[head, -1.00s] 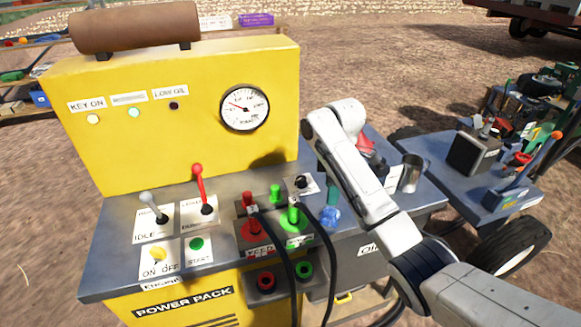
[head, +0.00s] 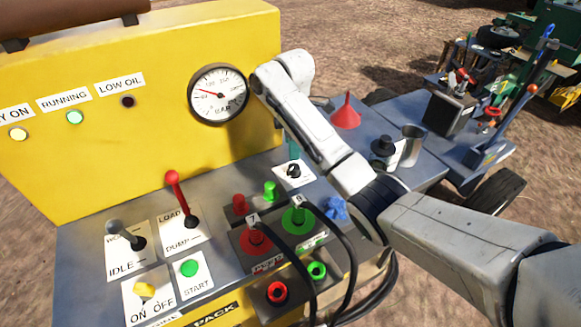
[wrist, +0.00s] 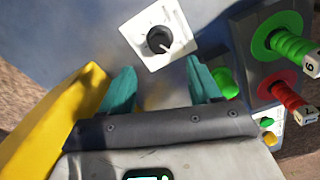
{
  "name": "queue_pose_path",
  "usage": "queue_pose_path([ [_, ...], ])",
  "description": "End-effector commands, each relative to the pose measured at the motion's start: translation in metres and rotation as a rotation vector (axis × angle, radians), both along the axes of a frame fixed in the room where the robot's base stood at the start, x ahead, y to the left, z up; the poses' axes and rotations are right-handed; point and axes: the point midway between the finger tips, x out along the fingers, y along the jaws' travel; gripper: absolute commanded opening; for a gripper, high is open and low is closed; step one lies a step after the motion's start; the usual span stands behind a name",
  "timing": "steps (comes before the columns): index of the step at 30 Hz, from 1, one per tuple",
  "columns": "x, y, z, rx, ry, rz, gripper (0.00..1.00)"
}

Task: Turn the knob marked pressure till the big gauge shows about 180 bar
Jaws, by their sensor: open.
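The big round gauge (head: 218,94) is on the yellow panel in the head view. Its red needle points to the upper left; the numbers are too small to read surely. A black knob (head: 293,171) on a white plate stands on the grey deck below and right of the gauge. In the wrist view the knob (wrist: 159,40) shows a white pointer line, and its plate's lettering cannot be read. My gripper (wrist: 157,82) has two teal fingers, apart and empty. The knob lies beyond the fingertips, roughly between them, and is not gripped. In the head view my arm mostly hides the fingers.
Red and green hose couplings (head: 298,218) with black hoses stand close beside the knob. A red lever (head: 179,195) and a black lever (head: 128,237) rise at left. The yellow panel (head: 150,130) borders the deck.

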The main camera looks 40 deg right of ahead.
Motion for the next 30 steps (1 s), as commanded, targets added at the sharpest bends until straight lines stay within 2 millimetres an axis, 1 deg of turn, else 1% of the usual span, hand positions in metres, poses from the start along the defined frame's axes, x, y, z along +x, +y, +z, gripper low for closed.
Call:
queue_pose_path([
  [1,-0.001,0.0,-0.011,0.002,0.004,0.0,0.63],
  [6,-0.001,0.0,-0.043,0.002,0.004,0.0,0.63],
  [12,-0.001,0.0,-0.07,0.001,0.003,0.001,0.63],
  [18,0.0,0.0,-0.081,0.001,0.001,0.0,0.63],
  [26,0.0,0.0,-0.081,0.0,0.0,0.0,0.63],
  [30,0.0,0.0,-0.081,0.0,0.0,0.0,0.49],
])
